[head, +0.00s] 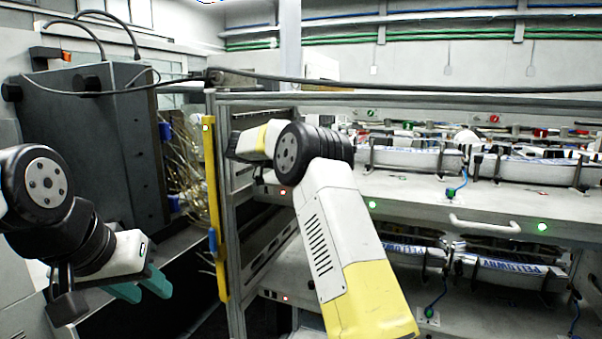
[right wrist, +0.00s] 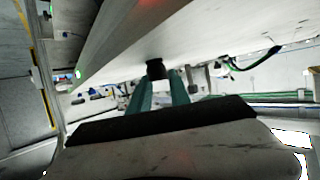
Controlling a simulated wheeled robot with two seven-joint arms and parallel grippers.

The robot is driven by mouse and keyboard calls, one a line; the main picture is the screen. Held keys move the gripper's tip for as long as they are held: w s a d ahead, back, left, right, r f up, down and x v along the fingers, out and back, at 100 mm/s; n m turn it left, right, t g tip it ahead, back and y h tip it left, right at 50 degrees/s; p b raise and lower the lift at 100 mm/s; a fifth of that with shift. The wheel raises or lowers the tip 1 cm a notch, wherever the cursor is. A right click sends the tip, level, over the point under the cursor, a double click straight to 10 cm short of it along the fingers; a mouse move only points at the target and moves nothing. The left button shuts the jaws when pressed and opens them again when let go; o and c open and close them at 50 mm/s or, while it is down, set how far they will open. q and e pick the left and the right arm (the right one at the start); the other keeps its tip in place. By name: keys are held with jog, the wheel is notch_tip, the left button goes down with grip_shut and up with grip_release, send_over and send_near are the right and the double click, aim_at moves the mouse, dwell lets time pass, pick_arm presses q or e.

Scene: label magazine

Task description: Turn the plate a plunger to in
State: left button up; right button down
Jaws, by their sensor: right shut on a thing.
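In the right wrist view, a small black knob (right wrist: 155,68), which looks like the plunger, stands at a pale plate (right wrist: 205,35). My right gripper (right wrist: 158,82) has its teal fingers on either side of the knob and is shut on it. Whether the plunger is in or out cannot be told. In the head view my right arm crosses the middle and bends left at the rack; its fingers are hidden there. My left gripper (head: 151,291) is at the lower left, its two teal fingers apart and empty, away from the rack.
A metal rack with shelves (head: 415,195) fills the right, holding several labelled magazines (head: 420,160) and a white handle (head: 485,226). A yellow upright bar (head: 210,170) marks the rack's left edge. A dark cabinet (head: 90,140) with loose cables stands at the left.

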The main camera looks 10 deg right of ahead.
jog(key=shift+f, duration=0.1)
jog(key=c, duration=1.5)
grip_release()
jog(key=shift+r, duration=0.4)
notch_tip(320, 180, up, 3)
jog(key=shift+s, duration=0.1)
jog(key=s+a, duration=0.1)
jog(key=s, duration=0.4)
jog(key=s+a+r, duration=0.1)
jog(key=s+a, duration=0.1)
jog(key=s, duration=0.3)
jog(key=s+a, duration=0.1)
jog(key=s, duration=0.4)
jog(key=shift+a+r, duration=0.15)
jog(key=shift+a, duration=0.15)
